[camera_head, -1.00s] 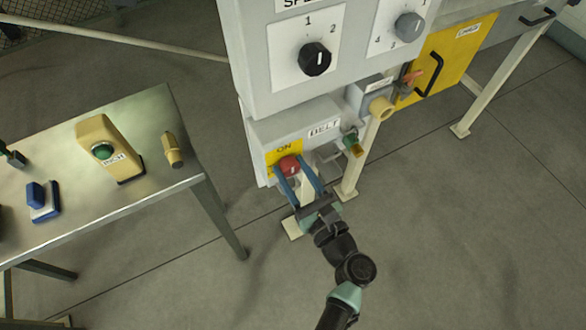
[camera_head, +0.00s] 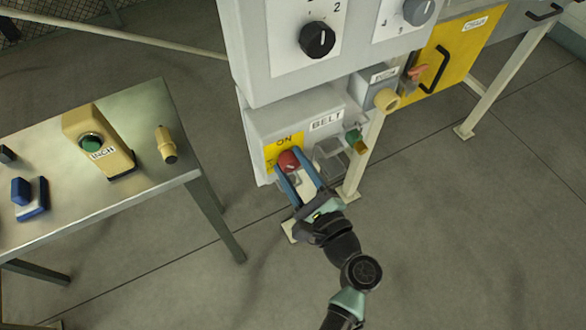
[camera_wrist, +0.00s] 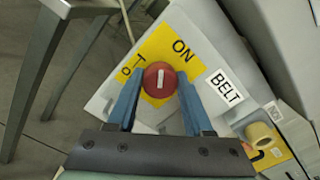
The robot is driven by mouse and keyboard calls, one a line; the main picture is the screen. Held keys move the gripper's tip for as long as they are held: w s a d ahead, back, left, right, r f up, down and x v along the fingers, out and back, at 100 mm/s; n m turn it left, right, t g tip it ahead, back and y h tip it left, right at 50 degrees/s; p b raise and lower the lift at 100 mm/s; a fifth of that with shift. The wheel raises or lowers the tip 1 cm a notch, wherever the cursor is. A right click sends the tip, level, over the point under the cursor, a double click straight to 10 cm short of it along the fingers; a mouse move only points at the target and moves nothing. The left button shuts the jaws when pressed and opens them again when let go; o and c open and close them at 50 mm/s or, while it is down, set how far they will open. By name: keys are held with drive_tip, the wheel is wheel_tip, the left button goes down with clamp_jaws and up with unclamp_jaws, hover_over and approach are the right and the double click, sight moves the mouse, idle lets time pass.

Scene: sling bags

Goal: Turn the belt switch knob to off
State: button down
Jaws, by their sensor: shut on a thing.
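The belt switch knob (camera_head: 289,161) is a round red knob on the front of a grey box, over a yellow plate (camera_head: 284,142) marked ON. In the wrist view the knob (camera_wrist: 160,80) has a white bar pointing nearly straight up in the picture, with ON to its upper right and partly hidden lettering to its left. My gripper (camera_head: 292,167) reaches the knob from the front. Its two blue fingers stand on either side of the knob, shut on it. The fingers hide parts of the plate.
A BELT label (camera_head: 326,121) is right of the plate. A clear flap (camera_head: 332,160), a green knob (camera_head: 353,136) and a tan knob (camera_head: 386,100) are close on the right. Open floor lies in front.

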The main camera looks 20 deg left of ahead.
drive_tip(key=n+b, duration=0.1)
drive_tip(key=n, duration=0.1)
drive_tip(key=n+b, duration=0.3)
drive_tip(key=shift+f+n, duration=0.3)
drive_tip(key=shift+r+n+b, duration=0.1)
drive_tip(key=shift+n+b, duration=1.8)
drive_tip(key=shift+n, duration=0.3)
drive_tip(key=shift+c, duration=1.5)
unclamp_jaws()
drive_tip(key=shift+r, duration=0.1)
drive_tip(key=v, duration=1.3)
